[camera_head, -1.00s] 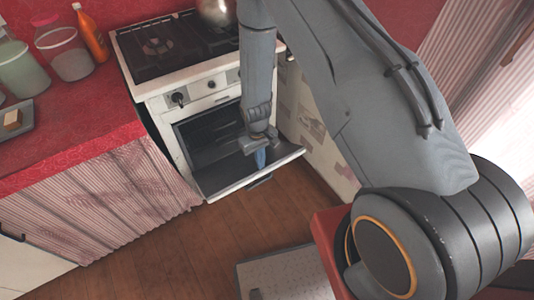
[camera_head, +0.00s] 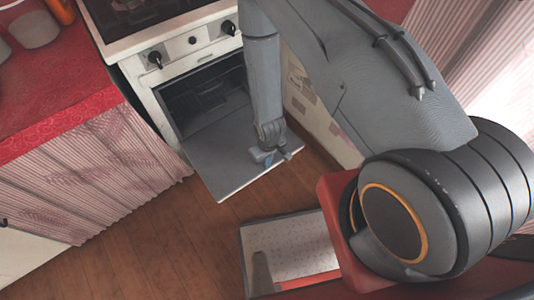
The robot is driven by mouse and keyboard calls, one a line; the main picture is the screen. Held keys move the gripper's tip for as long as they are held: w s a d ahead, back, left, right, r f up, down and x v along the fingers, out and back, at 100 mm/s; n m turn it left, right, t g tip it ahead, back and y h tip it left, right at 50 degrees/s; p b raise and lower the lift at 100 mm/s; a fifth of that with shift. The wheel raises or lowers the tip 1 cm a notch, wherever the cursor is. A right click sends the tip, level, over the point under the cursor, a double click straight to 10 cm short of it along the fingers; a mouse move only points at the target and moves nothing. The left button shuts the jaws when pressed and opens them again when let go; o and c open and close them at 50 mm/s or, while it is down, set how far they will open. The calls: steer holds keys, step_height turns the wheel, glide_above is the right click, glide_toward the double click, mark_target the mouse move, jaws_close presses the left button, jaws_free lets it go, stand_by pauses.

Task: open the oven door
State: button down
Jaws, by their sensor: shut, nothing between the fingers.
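The white oven (camera_head: 150,82) stands at the upper middle, with black knobs on its front panel. Its door (camera_head: 222,160) is swung down and out, lying about flat, its inner face upward. The dark oven cavity (camera_head: 200,92) with a rack inside is exposed. My gripper (camera_head: 270,160) is over the right part of the door, near its outer edge. It is shut and empty. I cannot tell whether it touches the door.
A red counter (camera_head: 60,100) with a pink striped curtain (camera_head: 90,180) below is left of the oven. Jars and an orange bottle (camera_head: 62,8) stand on it. Wooden floor (camera_head: 150,240) is clear in front. A pale speckled panel (camera_head: 290,250) lies at the lower middle.

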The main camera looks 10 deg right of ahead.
steer(key=shift+s+d+f+b, duration=0.1)
steer(key=shift+s+f+b, duration=0.05)
steer(key=shift+f, duration=0.3)
steer(key=shift+s+f+b, duration=0.1)
steer(key=shift+f+b, duration=0.05)
steer(key=shift+f, duration=0.25)
steer(key=s+d+r+p, duration=0.2)
steer(key=s+r, duration=0.4)
steer(key=r, duration=0.5)
steer(key=shift+s+d, duration=0.2)
steer(key=shift+d, duration=0.3)
steer(key=shift+r, duration=0.1)
